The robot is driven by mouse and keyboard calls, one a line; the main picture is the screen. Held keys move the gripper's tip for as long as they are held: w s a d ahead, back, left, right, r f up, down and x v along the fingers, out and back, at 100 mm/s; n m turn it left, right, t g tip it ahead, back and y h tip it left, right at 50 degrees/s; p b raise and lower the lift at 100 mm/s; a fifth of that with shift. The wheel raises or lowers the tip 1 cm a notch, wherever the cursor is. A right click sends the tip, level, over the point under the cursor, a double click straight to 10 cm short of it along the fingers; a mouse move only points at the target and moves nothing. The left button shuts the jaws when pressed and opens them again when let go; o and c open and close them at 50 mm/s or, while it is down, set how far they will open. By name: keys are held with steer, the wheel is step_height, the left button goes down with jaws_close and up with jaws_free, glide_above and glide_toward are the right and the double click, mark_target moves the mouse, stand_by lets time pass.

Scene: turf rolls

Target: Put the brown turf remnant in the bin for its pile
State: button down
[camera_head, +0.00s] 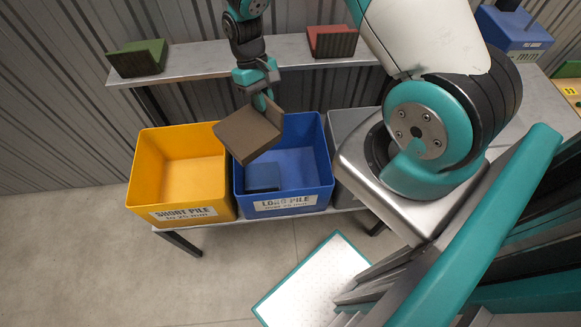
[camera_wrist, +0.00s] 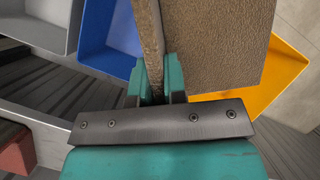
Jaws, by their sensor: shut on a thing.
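The brown turf remnant (camera_head: 249,133) is an L-shaped piece held in my gripper (camera_head: 262,98). It hangs tilted above the bins, over the left part of the blue bin and its shared edge with the yellow bin. In the wrist view my gripper (camera_wrist: 157,82) is shut on one upright flap of the brown turf remnant (camera_wrist: 212,45). The yellow bin (camera_head: 182,203) is labelled SHORT PILE. The blue bin (camera_head: 290,198) is labelled LONG PILE, and a dark flat patch shows on its floor. Both bins also show in the wrist view, blue (camera_wrist: 108,35) and yellow (camera_wrist: 262,95).
A grey bin (camera_head: 345,125) stands right of the blue one, partly hidden by my arm. A shelf (camera_head: 200,60) behind holds a green piece (camera_head: 138,58) and a red piece (camera_head: 332,41). Another blue box (camera_head: 514,32) stands at the upper right. Floor at front left is clear.

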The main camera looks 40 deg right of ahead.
steer(key=w+d+f+n+h+b, duration=0.15)
steer(key=d+f+n+b, duration=0.3)
steer(key=b, duration=0.65)
steer(key=n+t+h+b, duration=0.1)
steer(key=n+h+b, duration=0.4)
steer(key=b, duration=2)
glide_above(295, 164)
step_height(295, 164, down, 32)
steer(key=shift+n+y, duration=0.85)
steer(key=shift+y, duration=0.3)
steer(key=shift+f, duration=0.1)
steer(key=c, duration=1.2)
jaws_free()
steer(key=shift+o, duration=0.2)
